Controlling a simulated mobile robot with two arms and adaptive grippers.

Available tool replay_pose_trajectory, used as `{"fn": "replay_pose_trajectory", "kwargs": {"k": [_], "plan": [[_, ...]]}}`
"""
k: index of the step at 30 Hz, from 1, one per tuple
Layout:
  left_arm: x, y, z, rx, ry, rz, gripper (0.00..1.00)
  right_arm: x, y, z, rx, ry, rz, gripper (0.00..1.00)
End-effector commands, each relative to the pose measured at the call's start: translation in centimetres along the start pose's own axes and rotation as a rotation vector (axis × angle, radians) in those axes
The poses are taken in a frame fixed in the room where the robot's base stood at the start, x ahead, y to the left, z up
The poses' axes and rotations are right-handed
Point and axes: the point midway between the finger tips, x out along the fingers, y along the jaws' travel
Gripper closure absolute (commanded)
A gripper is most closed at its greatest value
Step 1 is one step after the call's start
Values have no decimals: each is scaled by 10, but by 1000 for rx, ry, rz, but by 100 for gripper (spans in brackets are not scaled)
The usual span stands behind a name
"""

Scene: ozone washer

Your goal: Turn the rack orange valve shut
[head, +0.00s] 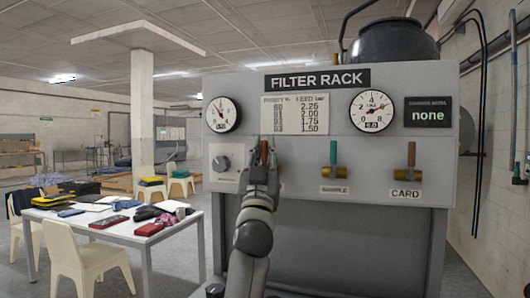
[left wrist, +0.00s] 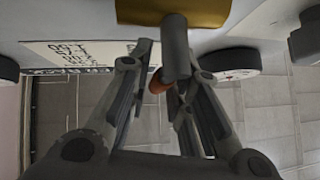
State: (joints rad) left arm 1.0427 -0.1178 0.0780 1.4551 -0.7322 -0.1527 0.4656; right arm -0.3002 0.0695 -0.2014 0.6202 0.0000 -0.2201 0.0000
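On the filter rack panel (head: 300,115), a valve with an orange-red handle (head: 264,151) is at the left of a row of three, its handle pointing up. My left gripper (head: 262,168) is in front of this valve and hides its body and label. In the left wrist view, the brass valve body (left wrist: 172,10) is at the top, with a grey stem and the orange handle tip (left wrist: 158,82) between the fingers. The fingers of my left gripper (left wrist: 164,75) stand apart around the handle; contact is unclear. My right gripper is not in view.
A green-handled valve (head: 333,153) and a red-brown-handled valve (head: 411,155) labelled CARD are to the right. A grey knob (head: 221,163) is to the left. Two dial gauges sit above. A cluttered table (head: 120,235) and chairs stand at left.

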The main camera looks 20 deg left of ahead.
Motion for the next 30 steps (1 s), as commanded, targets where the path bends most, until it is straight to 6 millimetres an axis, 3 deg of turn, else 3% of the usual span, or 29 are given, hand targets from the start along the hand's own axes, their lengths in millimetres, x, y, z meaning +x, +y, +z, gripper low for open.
{"fn": "replay_pose_trajectory", "kwargs": {"k": [3, 17, 30], "plan": [[0, 0, 0, 1, 1, 0, 62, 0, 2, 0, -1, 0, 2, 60], [-9, 0, 1, 3, 1, 0, 62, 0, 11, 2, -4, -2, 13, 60], [-83, 0, 1, 0, -1, 0, 62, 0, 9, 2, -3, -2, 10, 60]]}}
